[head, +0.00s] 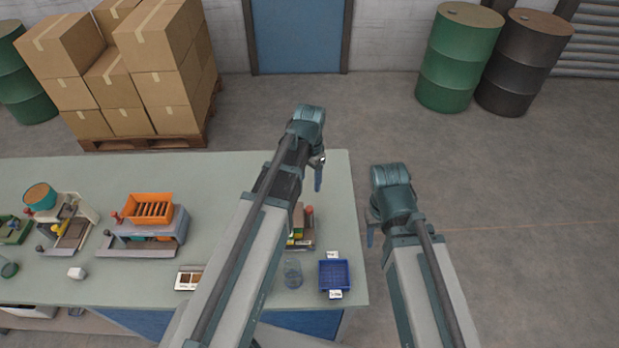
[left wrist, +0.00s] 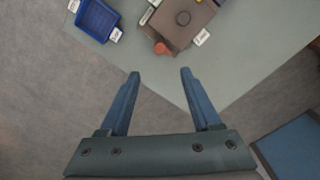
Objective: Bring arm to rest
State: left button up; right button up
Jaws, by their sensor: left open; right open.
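My left arm reaches up over the workbench (head: 225,170) in the head view. Its gripper (head: 318,178) hangs near the bench's right end, and its far side is hidden by the wrist. In the left wrist view, the left gripper (left wrist: 160,74) has two blue fingers spread apart with nothing between them. My right arm is to the right of the bench, over bare floor. Its gripper (head: 370,236) points down beside the bench's right edge, apart from it; nothing shows in it.
A blue tray (head: 335,275) with labels, a clear cup (head: 292,274) and a partly hidden machine (head: 308,238) stand at the bench's right end. An orange-topped machine (head: 150,209) is farther left. Boxes (head: 155,55) and drums (head: 458,60) stand behind. The right floor is clear.

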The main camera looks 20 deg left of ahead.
pick_arm(q)
jog(key=s+d+f+n+b, duration=0.1)
jog(key=s+d+f+b, duration=0.4)
jog(key=s+f+b, duration=0.2)
jog(key=s+d+f+n+y+b, duration=0.1)
jog(key=s+d+f+b, duration=0.4)
jog(key=f+b, duration=0.5)
jog(key=shift+s+f+b, duration=0.2)
jog(key=shift+s+b, duration=0.15)
jog(key=shift+s, duration=0.9)
dwell(0.4)
